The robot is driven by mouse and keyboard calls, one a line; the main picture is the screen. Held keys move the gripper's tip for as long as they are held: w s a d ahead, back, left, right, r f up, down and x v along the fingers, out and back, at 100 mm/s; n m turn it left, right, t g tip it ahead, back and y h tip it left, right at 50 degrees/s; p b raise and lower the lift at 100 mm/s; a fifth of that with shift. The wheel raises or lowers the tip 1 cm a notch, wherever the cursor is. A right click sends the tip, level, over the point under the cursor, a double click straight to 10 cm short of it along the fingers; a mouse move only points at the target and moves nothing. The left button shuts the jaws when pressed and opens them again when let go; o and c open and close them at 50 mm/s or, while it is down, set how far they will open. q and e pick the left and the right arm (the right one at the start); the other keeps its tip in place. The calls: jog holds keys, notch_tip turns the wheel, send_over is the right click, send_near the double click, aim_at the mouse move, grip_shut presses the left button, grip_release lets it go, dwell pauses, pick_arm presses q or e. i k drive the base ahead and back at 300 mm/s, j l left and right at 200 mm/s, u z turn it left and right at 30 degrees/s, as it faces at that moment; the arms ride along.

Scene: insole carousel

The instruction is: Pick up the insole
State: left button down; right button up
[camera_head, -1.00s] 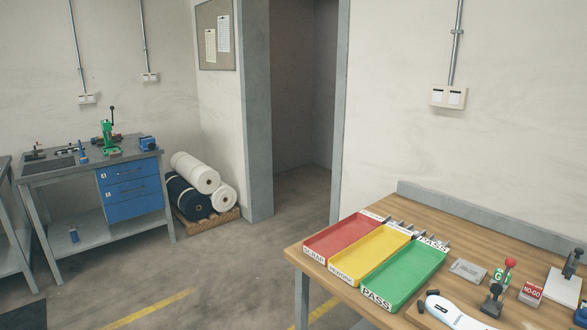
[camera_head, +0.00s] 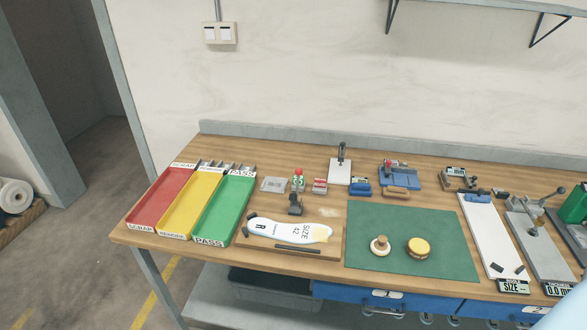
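A white insole-shaped piece (camera_head: 275,230) marked "SIZE 42" and "R" lies flat on a wooden board left of the green mat. A yellowish patch shows near its right end, and a small dark block touches its left end. I cannot tell whether this piece is a loose insole or a sizing template. No other insole shape is clear in view. Neither of my grippers is in view.
Red scrap (camera_head: 160,199), yellow rework (camera_head: 190,205) and green pass (camera_head: 223,211) trays look empty at the table's left end. The green mat (camera_head: 375,224) holds two round-topped tools. Several gauges and fixtures stand behind and to the right. A shelf hangs above.

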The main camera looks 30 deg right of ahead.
aim_at(307, 233)
jog(key=z, duration=1)
